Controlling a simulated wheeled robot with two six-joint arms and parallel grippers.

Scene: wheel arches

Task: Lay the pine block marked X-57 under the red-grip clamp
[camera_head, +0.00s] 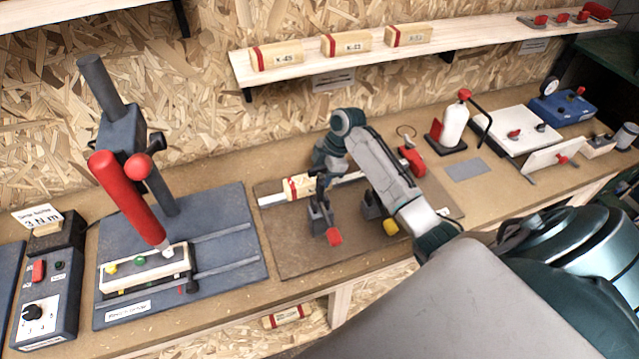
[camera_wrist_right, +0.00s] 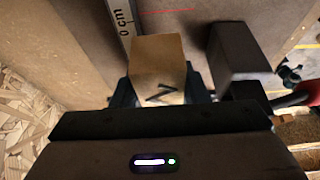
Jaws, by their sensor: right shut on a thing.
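A pine block (camera_head: 299,187) with a red band lies at the ruler on the brown work board (camera_head: 285,250); its marking is too small to read fully. My right gripper (camera_head: 322,182) is shut on this block from above. In the right wrist view the block (camera_wrist_right: 158,62) sits between the fingers, showing part of a dark mark. The red-grip clamp (camera_head: 320,216) stands just in front of the block, its red grip toward the front edge. A yellow-grip clamp (camera_head: 374,208) stands to its right, partly behind my arm. My left gripper is out of view.
Three pine blocks stand on the wall shelf (camera_head: 445,48). Another block (camera_head: 287,316) lies below the bench. A press with a red lever (camera_head: 127,195) stands left of the board. A white bottle (camera_head: 455,122) and more tools stand at right.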

